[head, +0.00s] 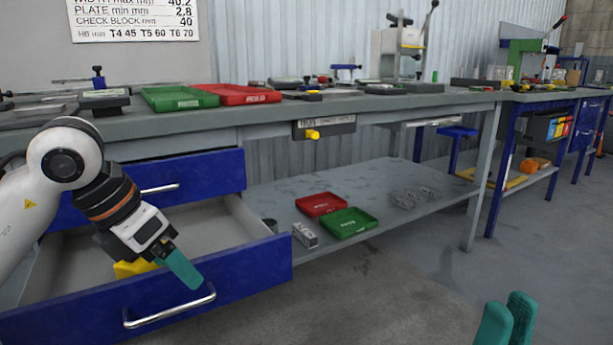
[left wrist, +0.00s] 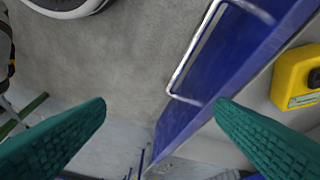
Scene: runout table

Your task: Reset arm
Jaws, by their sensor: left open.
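My left gripper (head: 180,268) is in front of the bench at the left, over the front of an open blue drawer (head: 240,277). In the left wrist view its two teal fingers (left wrist: 161,105) are wide apart with nothing between them. The drawer's blue front and bar handle (left wrist: 185,60) show beyond them. A yellow object (left wrist: 298,78) lies inside the drawer, to the right of the fingers in that view; in the head view it is partly hidden behind my left gripper. My right gripper (head: 507,320) shows only as two teal fingertips at the bottom right, over the floor.
The bench top (head: 390,102) holds a green tray (head: 178,98), a red tray (head: 240,94) and several tools. The lower shelf (head: 385,180) holds a red tray (head: 322,204), a green tray (head: 347,222) and metal parts. The floor (head: 400,285) in front is clear.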

